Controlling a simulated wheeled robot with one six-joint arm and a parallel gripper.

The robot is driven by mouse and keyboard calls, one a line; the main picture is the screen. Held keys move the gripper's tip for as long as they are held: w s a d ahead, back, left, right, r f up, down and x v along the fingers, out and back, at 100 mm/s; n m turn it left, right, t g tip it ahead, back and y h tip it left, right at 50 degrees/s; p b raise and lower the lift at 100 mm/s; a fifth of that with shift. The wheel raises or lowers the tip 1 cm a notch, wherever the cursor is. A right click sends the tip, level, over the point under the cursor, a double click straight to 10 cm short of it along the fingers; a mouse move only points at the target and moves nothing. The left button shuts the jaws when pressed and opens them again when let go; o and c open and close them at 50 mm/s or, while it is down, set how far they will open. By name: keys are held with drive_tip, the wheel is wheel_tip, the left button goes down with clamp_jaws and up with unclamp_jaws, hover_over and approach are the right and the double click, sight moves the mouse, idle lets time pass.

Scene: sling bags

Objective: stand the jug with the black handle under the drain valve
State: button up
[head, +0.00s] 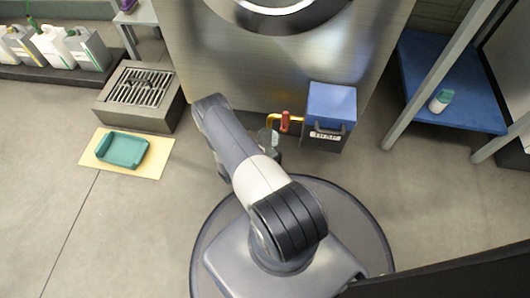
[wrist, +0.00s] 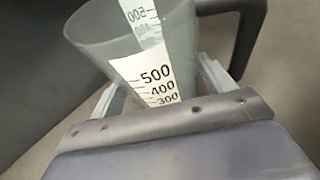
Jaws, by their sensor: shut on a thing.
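The clear jug (wrist: 95,30) has a white scale strip with black numbers and a dark handle (wrist: 247,35) at the right of the wrist view. My gripper (wrist: 160,88) is shut on the jug's body, one finger on each side. In the head view the jug (head: 267,138) shows only in part behind my arm, close to the open end of the drain valve (head: 285,121). The valve is a yellow pipe with a red lever on the steel machine. I cannot tell whether the jug is exactly under the pipe end or touches the floor.
A blue-topped box (head: 328,103) stands right of the valve. A grated floor drain box (head: 140,92) and a teal tray (head: 122,149) on a yellow mat (head: 152,165) lie to the left. A blue shelf (head: 470,112) with a small bottle (head: 441,100) is at right.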

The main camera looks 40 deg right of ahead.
drive_tip(key=shift+f, duration=0.25)
drive_tip(key=o, duration=1)
drive_tip(key=shift+f, duration=0.1)
drive_tip(key=shift+o, duration=0.2)
drive_tip(key=shift+a+r, duration=0.1)
drive_tip(key=shift+r, duration=0.15)
drive_tip(key=p+v, duration=0.3)
drive_tip(key=v, duration=0.9)
drive_tip(key=shift+p, duration=0.4)
drive_tip(key=shift+w+f, duration=0.1)
drive_tip(key=shift+f, duration=0.05)
